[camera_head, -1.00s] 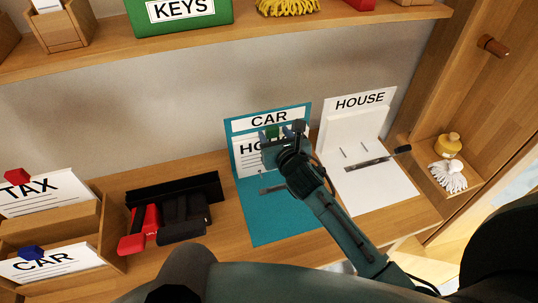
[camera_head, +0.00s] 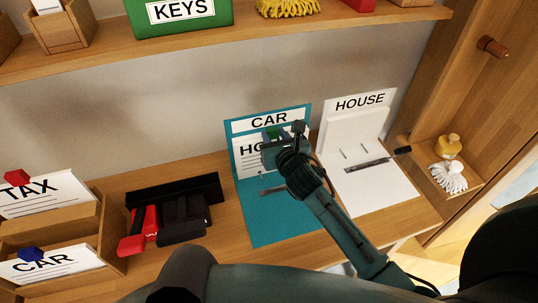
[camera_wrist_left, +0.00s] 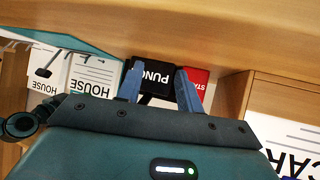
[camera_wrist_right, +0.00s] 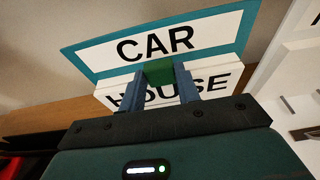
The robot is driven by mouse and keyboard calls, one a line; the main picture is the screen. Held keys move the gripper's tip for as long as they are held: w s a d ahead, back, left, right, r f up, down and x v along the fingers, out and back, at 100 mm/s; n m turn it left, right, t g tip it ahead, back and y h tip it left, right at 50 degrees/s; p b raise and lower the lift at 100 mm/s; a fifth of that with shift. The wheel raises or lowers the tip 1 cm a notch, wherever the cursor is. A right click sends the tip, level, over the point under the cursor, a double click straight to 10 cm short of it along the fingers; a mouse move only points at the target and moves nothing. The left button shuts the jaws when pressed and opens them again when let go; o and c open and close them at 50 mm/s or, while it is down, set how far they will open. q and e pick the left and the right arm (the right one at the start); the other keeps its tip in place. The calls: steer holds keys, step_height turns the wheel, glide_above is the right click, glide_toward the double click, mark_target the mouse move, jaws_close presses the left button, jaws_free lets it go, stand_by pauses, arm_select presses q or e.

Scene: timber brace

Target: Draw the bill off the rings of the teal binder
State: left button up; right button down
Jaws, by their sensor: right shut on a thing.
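The teal binder (camera_head: 280,222) stands open on the desk, with its CAR-labelled back panel upright and its teal base flat. The bill, a white sheet printed HOUSE (camera_wrist_right: 120,98), stands against that panel below the CAR label. A green tab (camera_wrist_right: 158,73) is at its top edge. My right gripper (camera_wrist_right: 160,84) is shut on the green tab, one finger on each side. The binder's ring part (camera_head: 272,189) shows on the base; my right arm hides the rest and the bill's lower right. My left gripper (camera_wrist_left: 160,88) is open and empty above the desk.
A white HOUSE binder (camera_head: 378,190) with a ring bar stands at right. A black punch (camera_head: 184,215) and red stapler (camera_head: 138,228) lie at left, beside a tray of TAX and CAR papers (camera_head: 45,262). A shelf (camera_head: 230,42) runs above.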

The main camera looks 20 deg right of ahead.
arm_select(q)
steer(key=shift+r+p, duration=0.4)
steer(key=shift+p, duration=0.05)
arm_select(e)
steer(key=shift+r, duration=0.2)
arm_select(q)
steer(key=shift+r+p, duration=0.65)
steer(key=shift+r, duration=0.05)
arm_select(e)
steer(key=shift+s, duration=0.85)
stand_by(0.4)
arm_select(q)
steer(key=shift+a+r, duration=0.1)
arm_select(e)
steer(key=shift+s, duration=0.35)
arm_select(q)
steer(key=shift+r+p, duration=0.4)
steer(key=shift+p, duration=0.1)
arm_select(e)
steer(key=shift+s, duration=0.6)
arm_select(q)
steer(key=shift+r+p, duration=0.3)
steer(key=shift+p, duration=0.05)
arm_select(e)
steer(key=shift+s+d, duration=0.1)
steer(key=shift+s, duration=0.5)
stand_by(0.5)
